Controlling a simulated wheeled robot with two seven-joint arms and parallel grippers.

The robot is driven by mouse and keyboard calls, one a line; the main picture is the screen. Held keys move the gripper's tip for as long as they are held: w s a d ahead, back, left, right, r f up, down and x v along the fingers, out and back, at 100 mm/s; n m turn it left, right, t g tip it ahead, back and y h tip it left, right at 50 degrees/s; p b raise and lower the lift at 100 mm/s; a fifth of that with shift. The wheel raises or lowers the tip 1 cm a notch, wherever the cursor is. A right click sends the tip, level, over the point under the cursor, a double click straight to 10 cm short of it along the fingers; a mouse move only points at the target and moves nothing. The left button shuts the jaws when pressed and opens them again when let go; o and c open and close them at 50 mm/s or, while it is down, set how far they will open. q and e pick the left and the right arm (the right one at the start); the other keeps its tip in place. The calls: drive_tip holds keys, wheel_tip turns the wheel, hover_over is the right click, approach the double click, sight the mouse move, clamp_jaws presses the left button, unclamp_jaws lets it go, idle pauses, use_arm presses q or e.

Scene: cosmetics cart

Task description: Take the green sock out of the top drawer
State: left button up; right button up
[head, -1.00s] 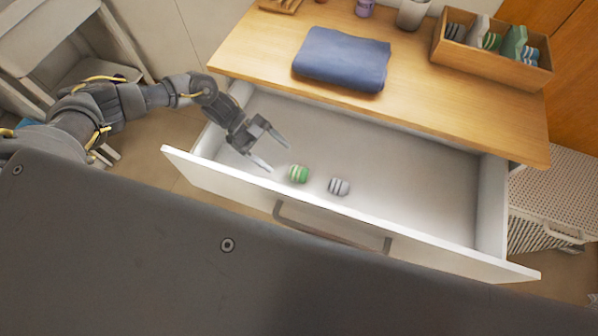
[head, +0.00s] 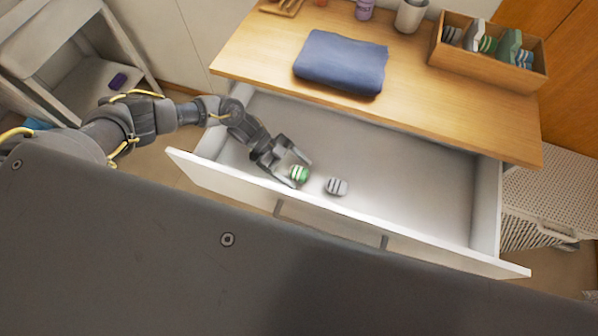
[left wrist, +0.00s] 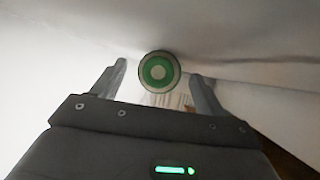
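The green sock (head: 299,173) is a small rolled green-and-white striped bundle on the floor of the open top drawer (head: 410,190), near its front panel. My left gripper (head: 302,172) is open inside the drawer with its fingers on either side of the sock. In the left wrist view the green sock (left wrist: 159,72) shows end-on as green and white rings, between and just beyond the open fingertips; I cannot tell whether they touch it. My right gripper is not in view.
A grey-and-white rolled sock (head: 336,187) lies just right of the green one. A folded blue cloth (head: 341,62) and a wooden box (head: 488,55) of rolled items stand on the dresser top. A white basket (head: 550,190) is at the right. The drawer's right half is empty.

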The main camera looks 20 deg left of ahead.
sight(296, 169)
use_arm(q)
drive_tip(key=c, duration=1.1)
drive_tip(key=shift+c, duration=0.2)
drive_tip(key=shift+r, duration=0.5)
drive_tip(key=r, duration=0.2)
drive_tip(key=shift+d+r, duration=0.25)
drive_tip(key=shift+r, duration=0.15)
drive_tip(key=s+d+r+b, duration=0.1)
drive_tip(key=s+d+r, duration=0.3)
drive_tip(key=d+r, duration=0.5)
drive_tip(key=d, duration=0.4)
drive_tip(key=shift+s, duration=0.2)
